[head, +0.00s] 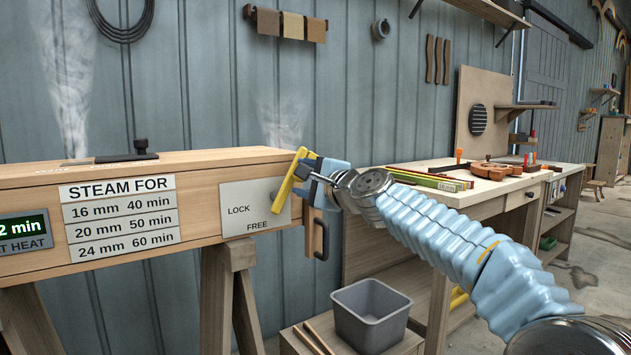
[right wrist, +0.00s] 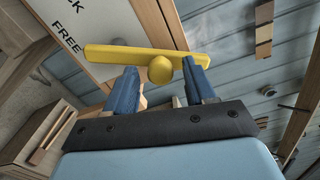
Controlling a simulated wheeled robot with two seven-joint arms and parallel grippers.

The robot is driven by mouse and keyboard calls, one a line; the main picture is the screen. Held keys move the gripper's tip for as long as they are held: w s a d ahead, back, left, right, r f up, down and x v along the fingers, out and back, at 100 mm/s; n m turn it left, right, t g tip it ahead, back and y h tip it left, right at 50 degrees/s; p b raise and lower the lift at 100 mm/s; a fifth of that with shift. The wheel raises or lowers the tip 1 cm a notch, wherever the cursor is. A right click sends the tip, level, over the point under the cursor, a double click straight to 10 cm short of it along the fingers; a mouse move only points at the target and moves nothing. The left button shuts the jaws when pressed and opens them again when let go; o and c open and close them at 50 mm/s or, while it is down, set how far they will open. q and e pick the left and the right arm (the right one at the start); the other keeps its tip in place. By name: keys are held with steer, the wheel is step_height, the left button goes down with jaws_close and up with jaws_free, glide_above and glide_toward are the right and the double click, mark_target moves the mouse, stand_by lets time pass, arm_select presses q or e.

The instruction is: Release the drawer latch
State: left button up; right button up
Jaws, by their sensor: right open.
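The latch is a yellow lever (head: 288,182) at the right end of a wooden box, beside a pale plate (head: 240,211) marked LOCK above and FREE below. The lever is tilted, its upper end to the right and its lower end toward the plate. My right gripper (head: 312,172) is at the lever from the right. In the right wrist view the yellow bar (right wrist: 120,53) crosses in front of my blue fingers, and its round yellow knob (right wrist: 160,70) sits between the open fingertips. I cannot tell whether either finger touches it. My left gripper is out of view.
The wooden box (head: 200,225) stands on trestles and has a black handle (head: 320,240) at its right end. A grey bin (head: 369,318) stands below on a low wooden stand. A workbench (head: 480,190) with tools is behind my right arm.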

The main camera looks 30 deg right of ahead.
steer(key=s+d, duration=0.1)
steer(key=s, duration=1.2)
steer(key=shift+s, duration=0.25)
steer(key=w+a+f+n+g, duration=0.2)
steer(key=w+f, duration=0.2)
steer(key=f, duration=0.5)
steer(key=w+a+f+n+g, duration=0.1)
steer(key=w+a+f+g, duration=0.15)
steer(key=f, duration=0.55)
steer(key=w+a+f+n+g, duration=0.1)
steer(key=w+a+f+n, duration=0.15)
steer(key=w+f, duration=0.45)
steer(key=s+a+f+n+g+p, duration=0.1)
steer(key=s+a+f+n+g, duration=0.15)
steer(key=f, duration=0.95)
steer(key=s+a+f+n+g, duration=0.15)
steer(key=a+f, duration=0.25)
steer(key=f, duration=0.7)
steer(key=s+a+f+n+g+y, duration=0.1)
steer(key=s+a+f+n+g, duration=0.1)
steer(key=s+f, duration=0.6)
steer(key=s+a+f+n+g, duration=0.3)
steer(key=s+a+f, duration=0.2)
steer(key=s+f, duration=0.3)
steer(key=s+a+f+n+g+y+p, duration=0.1)
steer(key=s+a+f+n+g, duration=0.1)
steer(key=s+f, duration=0.6)
steer(key=shift+s+a+f+n+g+y, duration=0.15)
steer(key=shift+s+a+n+g+y, duration=0.2)
steer(key=shift+s+a+n, duration=0.55)
